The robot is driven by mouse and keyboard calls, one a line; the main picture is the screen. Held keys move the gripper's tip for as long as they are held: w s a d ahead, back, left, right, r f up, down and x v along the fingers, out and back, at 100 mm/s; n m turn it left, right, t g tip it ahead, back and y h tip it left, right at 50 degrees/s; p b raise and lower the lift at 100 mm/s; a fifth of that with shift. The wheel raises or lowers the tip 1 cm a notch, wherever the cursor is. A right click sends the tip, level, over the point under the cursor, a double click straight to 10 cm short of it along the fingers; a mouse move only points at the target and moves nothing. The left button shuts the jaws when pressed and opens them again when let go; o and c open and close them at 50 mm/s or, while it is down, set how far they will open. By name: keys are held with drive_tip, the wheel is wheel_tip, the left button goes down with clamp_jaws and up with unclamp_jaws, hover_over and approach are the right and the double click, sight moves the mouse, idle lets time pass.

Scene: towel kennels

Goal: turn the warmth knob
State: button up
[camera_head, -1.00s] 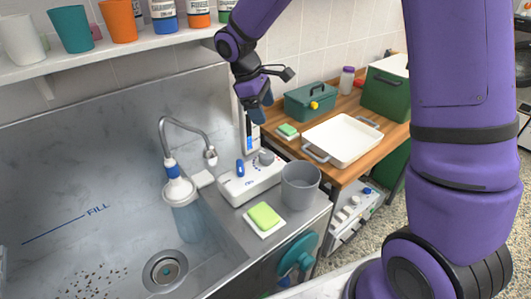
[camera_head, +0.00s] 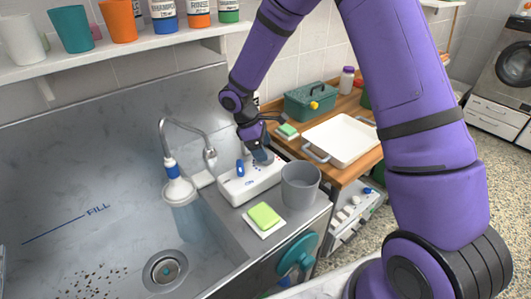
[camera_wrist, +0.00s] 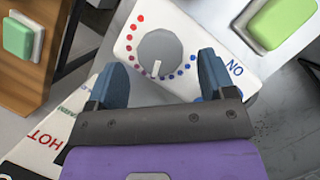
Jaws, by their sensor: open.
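The warmth knob (camera_wrist: 158,53) is a round grey dial with a white pointer mark, ringed by red dots on one side and blue dots on the other. It sits on a white control box (camera_head: 236,192) beside the sink. My gripper (camera_wrist: 160,64) is open, with one blue finger on each side of the knob's near edge in the wrist view. I cannot tell whether the fingers touch it. In the head view my gripper (camera_head: 262,153) is low over the box's far end and largely hides the knob.
A grey cup (camera_head: 300,184) and a green sponge (camera_head: 264,215) are close in front. The faucet (camera_head: 188,130) rises at left. A white tray (camera_head: 340,140) lies on the wooden counter.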

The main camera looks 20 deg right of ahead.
drive_tip(key=shift+x, duration=1.3)
drive_tip(key=c, duration=0.9)
drive_tip(key=shift+m, duration=0.4)
drive_tip(key=m+g+y, duration=0.1)
drive_tip(key=m, duration=0.2)
drive_tip(key=shift+w, duration=0.1)
drive_tip(key=shift+d+m+g+y, duration=0.1)
drive_tip(key=shift+m+g+y, duration=0.45)
drive_tip(key=shift+m, duration=1.55)
